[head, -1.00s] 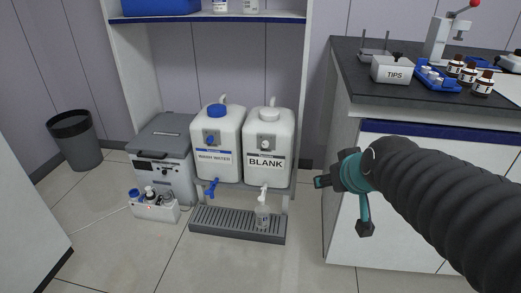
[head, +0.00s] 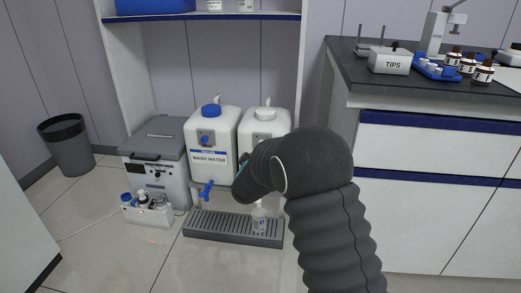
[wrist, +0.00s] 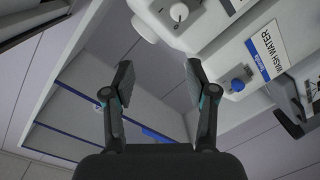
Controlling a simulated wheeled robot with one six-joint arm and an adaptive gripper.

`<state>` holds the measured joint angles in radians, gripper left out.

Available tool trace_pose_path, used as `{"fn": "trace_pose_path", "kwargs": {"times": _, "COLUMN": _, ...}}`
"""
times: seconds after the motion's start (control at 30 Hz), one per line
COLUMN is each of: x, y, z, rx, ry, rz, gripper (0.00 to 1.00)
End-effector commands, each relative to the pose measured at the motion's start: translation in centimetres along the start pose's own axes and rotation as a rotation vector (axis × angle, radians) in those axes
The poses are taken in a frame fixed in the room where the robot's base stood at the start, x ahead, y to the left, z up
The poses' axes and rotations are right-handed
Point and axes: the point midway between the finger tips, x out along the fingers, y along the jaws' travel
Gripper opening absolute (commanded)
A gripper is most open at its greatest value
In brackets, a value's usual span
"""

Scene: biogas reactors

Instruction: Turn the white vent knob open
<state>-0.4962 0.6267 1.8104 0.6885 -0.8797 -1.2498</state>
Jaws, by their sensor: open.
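The white vent knob (wrist: 179,12) shows at the top edge of the wrist view, a round dial with a dark mark on the face of a white container. That container (head: 264,121), labelled BLANK in the earlier view, stands right of the wash water container (head: 210,130) in the head view, where my arm hides its front and knob. My gripper (wrist: 158,78) is open and empty, its two fingers apart below and left of the knob in the wrist view. I see no contact. In the head view my own arm hides the fingers.
The wash water container has a blue vent knob (wrist: 238,78) and a blue tap (head: 206,190). A small bottle (head: 259,217) stands on the drip tray (head: 216,232) below. A shelf (head: 205,16) spans above. The counter (head: 437,92) at right carries a tips box (head: 389,62).

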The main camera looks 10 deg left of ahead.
Motion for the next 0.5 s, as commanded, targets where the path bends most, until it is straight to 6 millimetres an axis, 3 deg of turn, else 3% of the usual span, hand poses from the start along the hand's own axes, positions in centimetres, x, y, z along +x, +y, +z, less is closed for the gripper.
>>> {"fn": "trace_pose_path", "kwargs": {"times": 0.03, "x": 0.4, "y": -1.9, "z": 0.8, "rx": -0.034, "ry": -0.002, "rz": 0.025, "gripper": 0.57}}
{"fn": "trace_pose_path", "kwargs": {"times": 0.2, "x": 0.9, "y": -4.8, "z": 2.0, "rx": -0.122, "ry": -0.008, "rz": 0.106, "gripper": 0.57}}
{"fn": "trace_pose_path", "kwargs": {"times": 0.5, "x": 2.5, "y": -5.4, "z": 2.4, "rx": -0.153, "ry": -0.013, "rz": 0.141, "gripper": 0.57}}
